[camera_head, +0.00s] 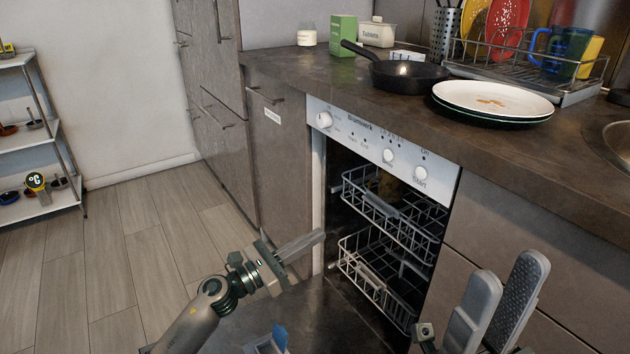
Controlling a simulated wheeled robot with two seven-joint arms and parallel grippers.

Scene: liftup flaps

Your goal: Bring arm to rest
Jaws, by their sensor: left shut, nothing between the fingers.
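My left gripper (318,237) shows at the lower middle, its fingers shut together with nothing between them. It points to the right, above the lowered dishwasher door and in front of the dishwasher's opening. My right gripper (508,275) stands at the lower right with its fingers pointing up. Its two fingers are apart and nothing shows between them. It is in front of the drawer fronts to the right of the dishwasher. The lower part of the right gripper is cut off by the picture edge.
The open dishwasher (385,143) has an upper rack (395,215) and a lower rack (375,285). The countertop (300,75) above holds a black pan (405,75), white plates (492,98) and a dish rack (570,85). A shelf (45,135) stands far left. The floor between is clear.

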